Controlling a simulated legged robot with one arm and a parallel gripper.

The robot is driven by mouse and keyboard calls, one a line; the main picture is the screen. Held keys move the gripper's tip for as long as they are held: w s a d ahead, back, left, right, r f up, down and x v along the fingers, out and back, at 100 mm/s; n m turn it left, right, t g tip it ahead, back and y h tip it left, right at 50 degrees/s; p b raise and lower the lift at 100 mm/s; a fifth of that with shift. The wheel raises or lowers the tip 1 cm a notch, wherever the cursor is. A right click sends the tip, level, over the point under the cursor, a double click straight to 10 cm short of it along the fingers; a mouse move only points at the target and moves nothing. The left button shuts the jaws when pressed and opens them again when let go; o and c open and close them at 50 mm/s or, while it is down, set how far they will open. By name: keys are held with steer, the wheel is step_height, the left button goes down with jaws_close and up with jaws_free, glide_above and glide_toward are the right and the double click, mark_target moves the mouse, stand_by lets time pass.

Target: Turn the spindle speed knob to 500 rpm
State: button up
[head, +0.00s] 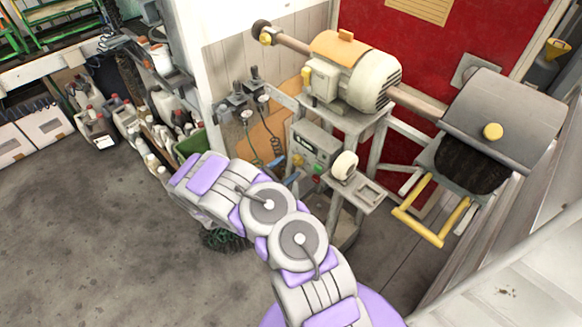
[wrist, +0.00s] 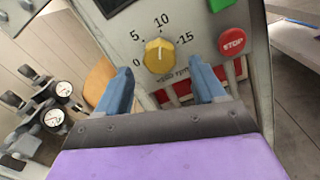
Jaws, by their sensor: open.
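The spindle speed knob is a round yellow dial (wrist: 159,57) on a grey panel, with marks 0, 5, 10 and 15 around it and rpm lettering below. Its pale pointer line points up, close to the 10. It also shows small on the panel in the head view (head: 298,160). My gripper (wrist: 161,79) is open and empty, its two blue fingers spread left and right just below the knob in the wrist view. Whether the fingertips touch the panel cannot be told.
A red STOP button (wrist: 233,41) sits right of the knob, near the right finger. A green button (wrist: 196,4) and a dark display are above. Gauges (wrist: 55,117) stand at left. The motor (head: 355,75) and hooded brush (head: 505,120) are above and right of the panel.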

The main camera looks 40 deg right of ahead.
mark_target(295, 163)
steer(key=d, duration=0.3)
steer(key=shift+w, duration=0.1)
steer(key=shift+a, duration=0.1)
steer(key=shift+a, duration=0.15)
steer(key=shift+d, duration=0.2)
steer(key=c, duration=1.1)
